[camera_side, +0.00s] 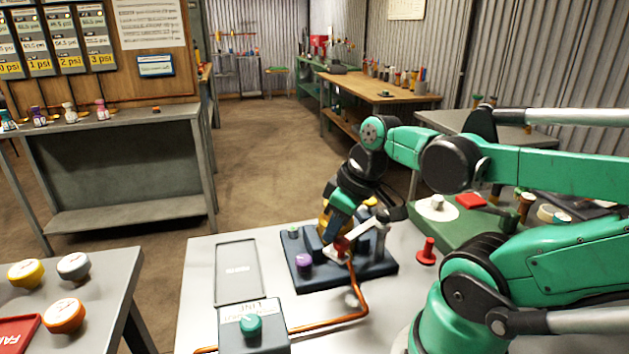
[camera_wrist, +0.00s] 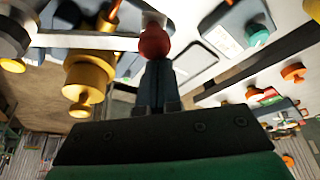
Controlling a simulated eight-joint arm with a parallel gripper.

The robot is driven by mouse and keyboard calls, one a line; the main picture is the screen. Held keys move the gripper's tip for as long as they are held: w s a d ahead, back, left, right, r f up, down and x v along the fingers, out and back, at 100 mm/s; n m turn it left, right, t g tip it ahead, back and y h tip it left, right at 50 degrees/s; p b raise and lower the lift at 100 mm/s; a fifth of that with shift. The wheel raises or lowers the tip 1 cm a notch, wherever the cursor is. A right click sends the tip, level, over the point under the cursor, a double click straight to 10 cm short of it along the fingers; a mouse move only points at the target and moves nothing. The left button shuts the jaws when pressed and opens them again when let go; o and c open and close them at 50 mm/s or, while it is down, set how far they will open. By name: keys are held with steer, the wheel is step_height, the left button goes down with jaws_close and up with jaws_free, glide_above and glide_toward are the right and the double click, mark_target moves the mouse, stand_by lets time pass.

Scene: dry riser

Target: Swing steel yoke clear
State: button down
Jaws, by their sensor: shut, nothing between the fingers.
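The steel yoke (camera_side: 370,235) is a pale metal bar over a dark blue fixture (camera_side: 341,279) on the grey table. A red knob (camera_side: 342,243) sits at its near end. In the wrist view the yoke (camera_wrist: 85,41) runs left from the red knob (camera_wrist: 153,41). My gripper (camera_side: 335,238) points down at the knob end of the yoke. In the wrist view its fingers (camera_wrist: 156,72) are together, with their tips right at the red knob. Contact with it cannot be told.
An orange hose (camera_side: 350,311) runs from the fixture to a control box (camera_side: 253,340) with a teal knob. A purple knob (camera_side: 304,262) is on the fixture. A grey panel (camera_side: 237,272) lies left, a red peg (camera_side: 427,252) right.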

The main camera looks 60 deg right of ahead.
steer(key=s+n, duration=0.1)
steer(key=n, duration=0.1)
steer(key=s+n+y, duration=0.1)
steer(key=n, duration=0.1)
steer(key=s+n+y, duration=0.1)
steer(key=n, duration=0.1)
steer(key=shift+s+a+g, duration=0.1)
steer(key=shift+a+g, duration=0.2)
steer(key=shift+a, duration=0.1)
step_height(320, 180, up, 10)
steer(key=w+a+f+m+t+h, duration=0.2)
steer(key=w+a+f+m+t, duration=0.1)
steer(key=w+a+f+m, duration=0.3)
steer(key=w+f, duration=0.2)
steer(key=w, duration=0.1)
steer(key=shift+t, duration=0.4)
stand_by(0.5)
